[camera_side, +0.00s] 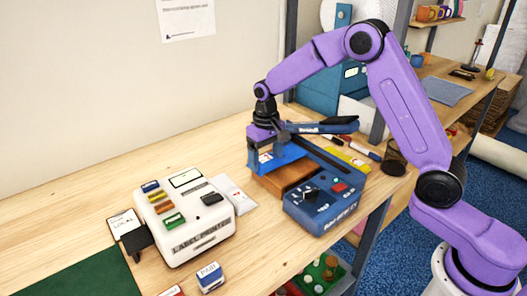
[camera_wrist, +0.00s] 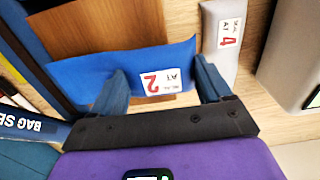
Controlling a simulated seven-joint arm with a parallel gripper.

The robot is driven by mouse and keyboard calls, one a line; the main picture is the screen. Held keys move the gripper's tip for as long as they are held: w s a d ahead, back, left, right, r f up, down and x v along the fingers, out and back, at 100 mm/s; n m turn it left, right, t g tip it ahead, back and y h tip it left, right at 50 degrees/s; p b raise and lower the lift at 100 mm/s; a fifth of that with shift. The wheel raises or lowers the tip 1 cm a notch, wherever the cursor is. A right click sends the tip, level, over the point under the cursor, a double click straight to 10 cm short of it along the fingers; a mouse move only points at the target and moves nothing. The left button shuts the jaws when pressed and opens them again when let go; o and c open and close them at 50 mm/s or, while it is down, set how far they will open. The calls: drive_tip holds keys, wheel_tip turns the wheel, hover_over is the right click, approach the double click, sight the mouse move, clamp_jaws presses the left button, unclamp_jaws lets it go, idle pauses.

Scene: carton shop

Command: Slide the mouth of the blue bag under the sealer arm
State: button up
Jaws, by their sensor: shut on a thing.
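The blue bag (camera_wrist: 85,78) carries a white label with a red 2. It also shows in the side view (camera_side: 290,157), above the brown block (camera_side: 285,179) beside the sealer. My gripper (camera_wrist: 160,82) is shut on the bag, one finger on each side of the label. It also shows in the side view (camera_side: 264,148). The blue sealer (camera_side: 325,205) has its arm (camera_side: 318,127) raised over its dark sealing strip. The bag's far end lies close to the sealer's edge. I cannot tell whether its mouth is under the arm.
A grey bag (camera_wrist: 219,50) labelled 4 lies beside the white label printer (camera_side: 187,218). Several pens and a dark cup (camera_side: 395,160) stand or lie behind the sealer. A green mat (camera_side: 85,278) is at the front left. The table behind the printer is clear.

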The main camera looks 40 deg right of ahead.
drive_tip(key=shift+d+f, duration=0.25)
drive_tip(key=shift+d, duration=1.2)
drive_tip(key=shift+d+f, duration=0.2)
drive_tip(key=shift+d, duration=1.25)
drive_tip(key=shift+f, duration=0.15)
drive_tip(key=o, duration=1)
drive_tip(key=shift+a+r, duration=0.2)
drive_tip(key=shift+r, duration=0.8)
drive_tip(key=shift+a+r, duration=0.2)
drive_tip(key=shift+r, duration=0.8)
drive_tip(key=shift+a+r, duration=0.2)
drive_tip(key=shift+r, duration=0.8)
